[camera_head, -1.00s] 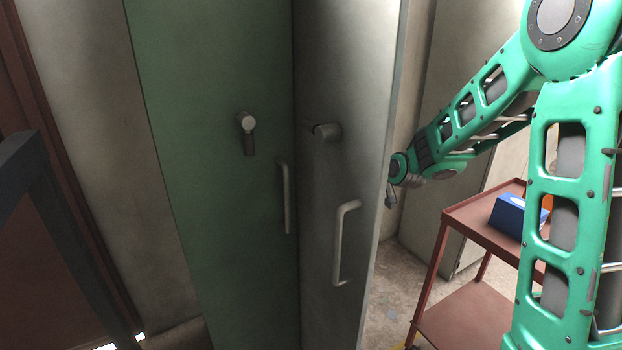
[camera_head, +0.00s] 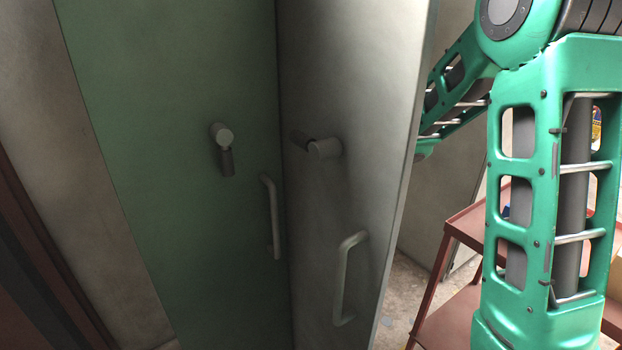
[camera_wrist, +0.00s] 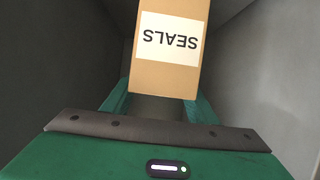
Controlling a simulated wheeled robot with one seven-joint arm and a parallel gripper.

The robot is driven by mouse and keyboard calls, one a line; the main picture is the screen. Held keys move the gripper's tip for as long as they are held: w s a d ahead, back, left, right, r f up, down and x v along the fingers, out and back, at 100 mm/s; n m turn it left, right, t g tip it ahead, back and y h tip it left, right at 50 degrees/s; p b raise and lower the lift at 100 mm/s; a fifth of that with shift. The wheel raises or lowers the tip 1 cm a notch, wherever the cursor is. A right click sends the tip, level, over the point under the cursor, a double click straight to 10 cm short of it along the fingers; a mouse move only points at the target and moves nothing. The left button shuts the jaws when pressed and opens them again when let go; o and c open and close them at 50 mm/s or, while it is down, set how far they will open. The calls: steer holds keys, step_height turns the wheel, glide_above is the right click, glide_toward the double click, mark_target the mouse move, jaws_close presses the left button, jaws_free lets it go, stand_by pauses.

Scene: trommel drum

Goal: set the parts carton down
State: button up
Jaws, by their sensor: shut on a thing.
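The parts carton (camera_wrist: 168,75) is a tan box with a white label reading SEALS, upside down in the wrist view. My gripper (camera_wrist: 160,100) is shut on it, with a green finger at each side of its lower end. The carton's far end runs out of the top of the wrist view. Grey walls stand close on both sides, and what lies under the carton cannot be made out. In the head view the carton and my gripper are hidden behind the grey door panel (camera_head: 345,80); only my green arm shows at the right.
The grey panel and a green panel (camera_head: 180,80) meet at a corner; each has a handle (camera_head: 348,278) (camera_head: 270,215) and a knob. The panel's free edge is close to my arm. A red shelved cart (camera_head: 450,310) stands at right, partly behind my arm.

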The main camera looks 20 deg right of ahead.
steer(key=f, duration=0.5)
steer(key=shift+d+f, duration=0.25)
steer(key=shift+f, duration=0.1)
steer(key=o, duration=1.3)
steer(key=shift+s, duration=0.1)
steer(key=v, duration=1.2)
steer(key=s+d+f+m+g+h, duration=0.25)
steer(key=s+d+g, duration=0.3)
steer(key=s, duration=0.75)
steer(key=s+d+f+m+g+h, duration=0.2)
steer(key=s+d+m+g, duration=0.35)
steer(key=s, duration=0.75)
steer(key=s+d, duration=0.1)
steer(key=s, duration=0.3)
steer(key=s+m+g, duration=0.1)
steer(key=s, duration=0.3)
steer(key=s+d+r+m+g, duration=0.1)
steer(key=s, duration=0.4)
steer(key=shift+d+y, duration=0.25)
steer(key=shift+d, duration=0.1)
